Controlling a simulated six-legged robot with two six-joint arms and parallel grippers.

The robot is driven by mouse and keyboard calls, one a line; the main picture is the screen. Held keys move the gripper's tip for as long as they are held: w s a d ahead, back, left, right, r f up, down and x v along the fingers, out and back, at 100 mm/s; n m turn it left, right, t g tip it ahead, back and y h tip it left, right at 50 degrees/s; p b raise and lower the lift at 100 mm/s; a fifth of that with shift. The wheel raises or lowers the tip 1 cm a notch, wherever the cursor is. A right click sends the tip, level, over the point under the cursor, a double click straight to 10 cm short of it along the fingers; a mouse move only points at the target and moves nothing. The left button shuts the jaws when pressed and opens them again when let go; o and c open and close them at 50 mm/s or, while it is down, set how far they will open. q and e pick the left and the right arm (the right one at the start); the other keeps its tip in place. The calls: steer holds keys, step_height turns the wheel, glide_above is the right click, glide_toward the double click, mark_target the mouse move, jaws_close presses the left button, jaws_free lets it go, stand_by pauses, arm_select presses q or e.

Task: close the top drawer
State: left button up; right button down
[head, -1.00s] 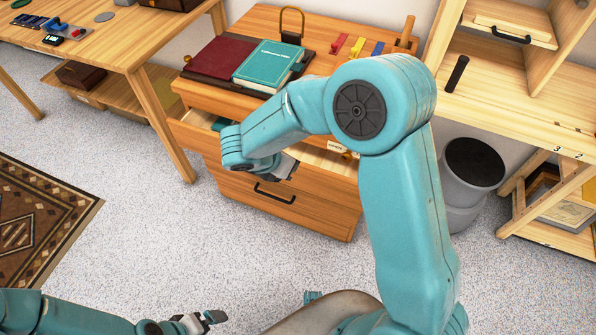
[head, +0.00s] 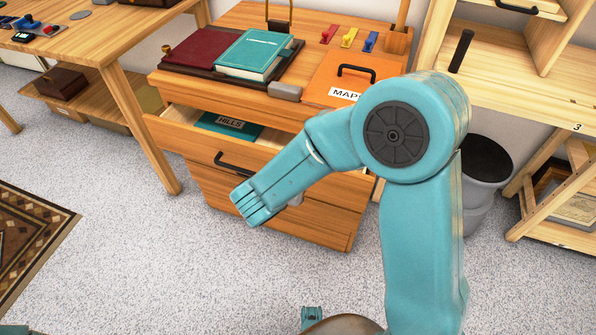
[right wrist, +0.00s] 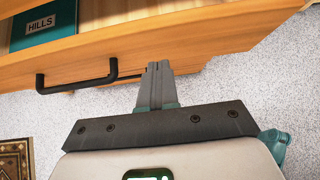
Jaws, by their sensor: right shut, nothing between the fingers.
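The top drawer (head: 190,145) of the wooden cabinet is pulled open, with a green folder labelled HILLS (head: 228,126) inside. Its black bar handle (head: 233,163) is on the front, and the handle also shows in the right wrist view (right wrist: 77,83). My right gripper (right wrist: 158,66) is shut and empty. Its tips are in front of the drawer front, just right of the handle; I cannot tell whether they touch. In the head view my right forearm hides most of that gripper and the drawer's right part. My left gripper is out of view.
The cabinet top holds a dark red book (head: 203,48), a teal book (head: 254,53) and an orange MAPS case (head: 350,77). A grey bin (head: 485,165) and a shelf unit stand right, a wooden table (head: 100,35) left.

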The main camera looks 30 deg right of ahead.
steer(key=shift+w+d+r, duration=0.1)
steer(key=shift+w+d, duration=0.5)
steer(key=shift+d, duration=0.2)
steer(key=shift+w+d, duration=0.55)
steer(key=shift+d, duration=0.25)
steer(key=w+d, duration=0.2)
steer(key=d, duration=0.1)
steer(key=shift+w+d, duration=0.3)
